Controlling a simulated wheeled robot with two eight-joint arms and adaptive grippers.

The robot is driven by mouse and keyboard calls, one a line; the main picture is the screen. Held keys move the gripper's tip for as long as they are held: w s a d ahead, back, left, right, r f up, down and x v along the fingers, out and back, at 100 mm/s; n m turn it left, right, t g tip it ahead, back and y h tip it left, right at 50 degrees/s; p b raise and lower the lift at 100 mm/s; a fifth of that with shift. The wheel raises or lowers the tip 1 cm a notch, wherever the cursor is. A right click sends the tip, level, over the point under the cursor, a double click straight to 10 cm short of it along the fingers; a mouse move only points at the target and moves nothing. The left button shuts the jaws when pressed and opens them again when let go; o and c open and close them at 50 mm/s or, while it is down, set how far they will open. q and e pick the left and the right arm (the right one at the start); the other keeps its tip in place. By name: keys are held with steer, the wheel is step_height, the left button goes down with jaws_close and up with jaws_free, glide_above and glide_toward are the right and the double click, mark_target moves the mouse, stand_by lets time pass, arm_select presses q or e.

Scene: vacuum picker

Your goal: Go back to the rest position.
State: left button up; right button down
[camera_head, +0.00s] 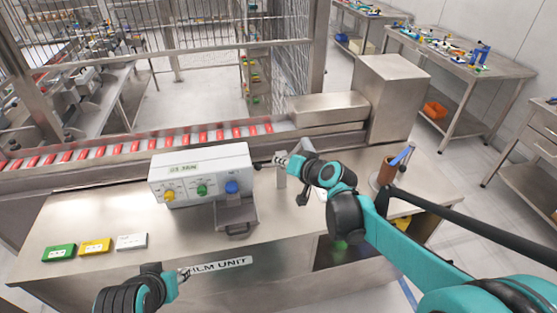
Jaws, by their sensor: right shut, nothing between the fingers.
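My right arm reaches in from the right over the steel table (90,210). Its gripper (261,165) is shut and empty, pointing left beside the right end of the white control box (200,172). I cannot tell whether it touches the box. My left arm shows only in part at the bottom left, in front of the table's front edge.
The box has yellow, green and blue knobs, with a small metal tray (237,215) below. Green (59,253), yellow (95,246) and white (131,241) blocks lie at the table's left. A brown cup (386,172) stands near my right arm. A conveyor (130,147) carries red pieces behind.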

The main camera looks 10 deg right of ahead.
steer(key=shift+d, duration=0.1)
steer(key=shift+s, duration=0.15)
steer(key=s+d+f+n+g+h+b, duration=0.1)
steer(key=s+f, duration=0.3)
steer(key=s, duration=0.4)
steer(key=s+d+f+n+g+h+b, duration=0.1)
steer(key=s+f, duration=0.3)
steer(key=s, duration=0.5)
steer(key=s+d+f+n+g+h+b, duration=0.1)
steer(key=s+d+f+g+h+b, duration=0.1)
steer(key=s, duration=0.7)
step_height(320, 180, down, 2)
steer(key=shift+d+g+h+b, duration=0.3)
steer(key=shift+d+h+b, duration=0.1)
steer(key=shift+d+h, duration=0.1)
